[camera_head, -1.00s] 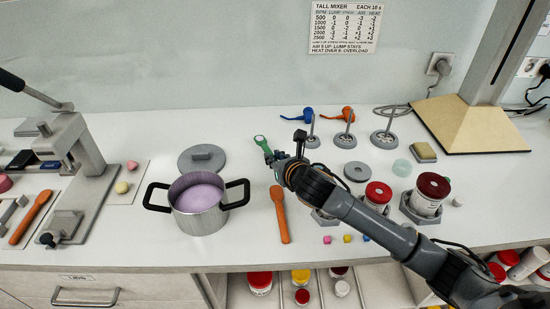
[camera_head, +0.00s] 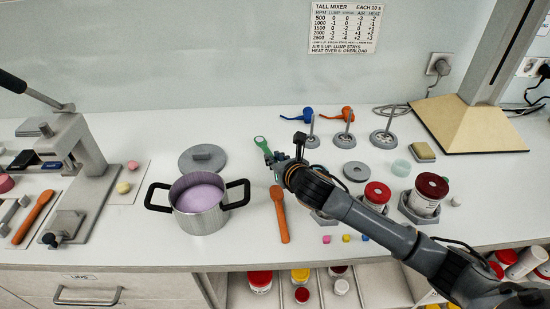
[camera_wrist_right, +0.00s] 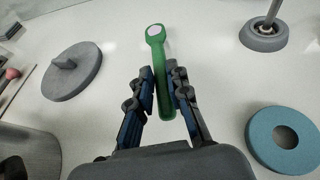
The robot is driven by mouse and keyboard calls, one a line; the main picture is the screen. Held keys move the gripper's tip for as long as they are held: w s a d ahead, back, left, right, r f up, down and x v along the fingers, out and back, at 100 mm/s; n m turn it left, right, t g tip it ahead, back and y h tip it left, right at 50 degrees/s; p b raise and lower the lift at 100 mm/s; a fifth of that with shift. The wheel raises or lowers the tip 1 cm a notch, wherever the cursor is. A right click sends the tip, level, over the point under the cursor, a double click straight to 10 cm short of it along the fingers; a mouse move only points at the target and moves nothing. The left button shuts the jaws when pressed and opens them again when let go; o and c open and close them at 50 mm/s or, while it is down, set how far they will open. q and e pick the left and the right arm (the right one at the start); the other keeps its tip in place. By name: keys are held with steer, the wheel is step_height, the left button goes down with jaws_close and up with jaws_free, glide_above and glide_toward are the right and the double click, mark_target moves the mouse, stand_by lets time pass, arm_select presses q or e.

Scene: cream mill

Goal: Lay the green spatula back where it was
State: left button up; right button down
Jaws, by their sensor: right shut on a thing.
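The green spatula (camera_head: 261,142) shows in the head view just left of my right gripper's tip, above the pale worktop. In the right wrist view the green spatula (camera_wrist_right: 166,85) points away from me, its round end with a pale spot at the top. My right gripper (camera_wrist_right: 163,88) is shut on its green shaft, with a finger on each side. In the head view my right gripper (camera_head: 274,160) is over the worktop, right of the pot. I cannot tell whether the spatula touches the worktop. My left gripper is not in view.
A pot (camera_head: 201,210) of lilac cream stands left of my gripper, with a grey lid (camera_head: 203,158) behind it. An orange spatula (camera_head: 280,215) lies in front. Whisk heads (camera_head: 346,140) stand behind right.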

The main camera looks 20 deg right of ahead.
steer(key=shift+f, duration=0.3)
